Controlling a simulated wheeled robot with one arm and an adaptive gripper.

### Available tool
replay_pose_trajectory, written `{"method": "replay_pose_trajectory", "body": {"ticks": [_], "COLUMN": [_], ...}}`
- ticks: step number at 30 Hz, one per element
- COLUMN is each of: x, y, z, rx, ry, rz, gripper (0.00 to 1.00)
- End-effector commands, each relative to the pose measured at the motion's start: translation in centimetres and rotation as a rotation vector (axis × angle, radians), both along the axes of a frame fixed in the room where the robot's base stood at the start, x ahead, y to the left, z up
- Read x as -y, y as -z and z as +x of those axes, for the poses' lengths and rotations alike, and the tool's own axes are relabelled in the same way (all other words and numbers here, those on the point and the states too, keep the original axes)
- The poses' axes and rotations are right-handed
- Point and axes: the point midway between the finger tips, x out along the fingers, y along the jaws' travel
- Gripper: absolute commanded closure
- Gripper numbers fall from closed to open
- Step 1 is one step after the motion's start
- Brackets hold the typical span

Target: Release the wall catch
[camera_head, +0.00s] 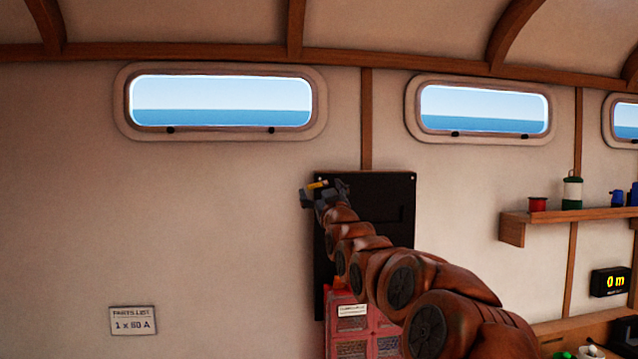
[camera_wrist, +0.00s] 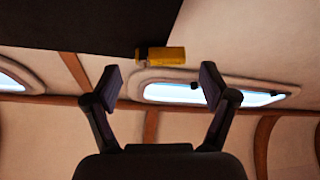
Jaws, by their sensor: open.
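A small yellow catch (camera_wrist: 165,56) shows in the wrist view at the edge of a dark panel, with a small dark piece at its left end. My gripper (camera_wrist: 161,84) is open, and its two fingers stand apart below the catch in that view. The catch lies in line with the gap, and I see no contact. In the head view the yellow catch (camera_head: 317,185) shows at the upper left edge of the black wall panel (camera_head: 385,188). My gripper (camera_head: 325,195) is right at it and hides part of it and of the panel.
Windows (camera_head: 221,102) line the wall above. A shelf (camera_head: 570,217) with spools is at the right, above a number display (camera_head: 610,282).

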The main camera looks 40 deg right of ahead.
Motion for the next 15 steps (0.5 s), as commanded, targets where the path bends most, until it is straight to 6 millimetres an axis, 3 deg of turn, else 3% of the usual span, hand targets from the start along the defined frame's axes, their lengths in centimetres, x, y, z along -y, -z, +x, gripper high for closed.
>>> {"method": "replay_pose_trajectory", "body": {"ticks": [6,15], "x": [0.5,0.6], "y": [-0.8,-0.8], "z": [1.5,1.8], "rx": [0.000,0.001], "ry": [-0.001,0.000], "rz": [-0.001,0.000], "gripper": [0.16,0.16]}}
